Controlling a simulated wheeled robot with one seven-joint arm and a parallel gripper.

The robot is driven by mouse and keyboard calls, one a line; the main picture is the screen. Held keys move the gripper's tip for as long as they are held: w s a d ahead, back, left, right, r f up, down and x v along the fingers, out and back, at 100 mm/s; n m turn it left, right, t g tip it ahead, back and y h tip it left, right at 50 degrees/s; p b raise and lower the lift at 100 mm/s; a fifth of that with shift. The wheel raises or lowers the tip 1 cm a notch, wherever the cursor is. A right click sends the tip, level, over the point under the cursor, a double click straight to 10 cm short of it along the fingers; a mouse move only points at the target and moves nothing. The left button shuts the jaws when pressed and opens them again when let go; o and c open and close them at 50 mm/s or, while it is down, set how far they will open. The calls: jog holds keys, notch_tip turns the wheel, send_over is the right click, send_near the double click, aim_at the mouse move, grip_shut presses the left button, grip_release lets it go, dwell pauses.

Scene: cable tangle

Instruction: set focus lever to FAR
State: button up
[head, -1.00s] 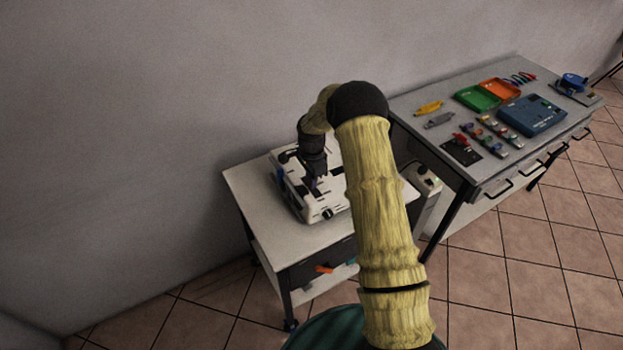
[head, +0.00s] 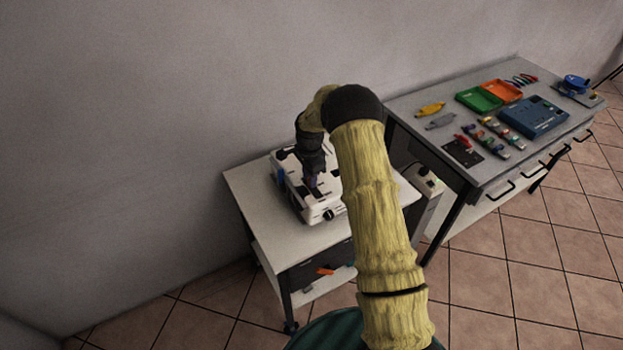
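A white device (head: 326,208) with black knobs and dark slots on its top sits on a small grey cart. My gripper (head: 312,188) points down over the left part of the device's top, at or just above the surface. The fingers are dark and small here, so I cannot tell whether they are open or shut, or whether they touch anything. The focus lever and its FAR mark cannot be made out; my wrist and arm cover part of the device.
The cart top (head: 252,190) is bare left of the device. A workbench (head: 408,105) at the right holds a green tray (head: 478,99), an orange tray (head: 503,91), a blue case (head: 534,116) and several small connectors. A wall stands behind the cart.

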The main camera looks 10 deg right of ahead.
jog(key=shift+s+d, duration=0.1)
jog(key=shift+s, duration=0.05)
notch_tip(320, 180, up, 17)
jog(key=b, duration=0.3)
jog(key=shift+r, duration=0.15)
dwell(0.3)
